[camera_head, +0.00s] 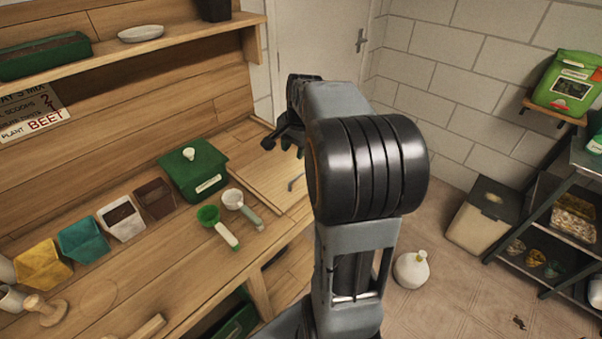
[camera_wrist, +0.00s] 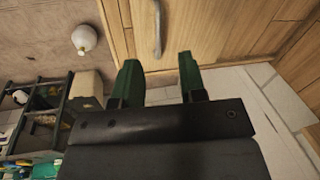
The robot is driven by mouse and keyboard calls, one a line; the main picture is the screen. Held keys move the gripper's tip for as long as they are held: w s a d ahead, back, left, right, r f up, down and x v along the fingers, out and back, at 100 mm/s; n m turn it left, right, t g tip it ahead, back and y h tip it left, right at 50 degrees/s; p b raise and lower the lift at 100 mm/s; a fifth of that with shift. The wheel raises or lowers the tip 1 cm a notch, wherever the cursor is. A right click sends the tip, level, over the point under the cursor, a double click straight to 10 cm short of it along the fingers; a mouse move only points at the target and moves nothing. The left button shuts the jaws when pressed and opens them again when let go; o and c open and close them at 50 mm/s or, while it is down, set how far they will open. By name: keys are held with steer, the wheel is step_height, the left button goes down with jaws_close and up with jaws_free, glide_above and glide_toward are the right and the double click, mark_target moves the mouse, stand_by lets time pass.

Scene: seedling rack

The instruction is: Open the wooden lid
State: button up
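The wooden lid (camera_head: 262,165) is a flat pale panel set into the right end of the bench top, and it looks closed. A curved metal handle (camera_head: 296,183) is on its right part, partly hidden by my arm in the head view. In the wrist view the lid (camera_wrist: 205,30) fills the upper middle, with the handle (camera_wrist: 157,28) near its left side. My gripper (camera_wrist: 158,78) has its two green-tipped fingers apart and nothing between them. In the head view my gripper (camera_head: 289,118) is above the lid's far part, partly behind my wrist.
A green lidded box (camera_head: 193,175) stands left of the lid. A green scoop (camera_head: 218,228) and a white scoop (camera_head: 242,208) lie near its front left. Several colored bins line the bench. A white bottle (camera_head: 411,270) and a shelf rack (camera_head: 560,215) are on the right.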

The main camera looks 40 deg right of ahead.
mark_target(299, 175)
steer(key=w+d+f, duration=0.1)
steer(key=f, duration=0.4)
steer(key=w+d+f+m, duration=0.1)
steer(key=d+f, duration=0.1)
steer(key=f, duration=0.2)
steer(key=w+d+f+m, duration=0.1)
steer(key=f, duration=0.4)
steer(key=shift+w+d+f, duration=0.15)
steer(key=shift+w+f, duration=0.2)
jaws_close()
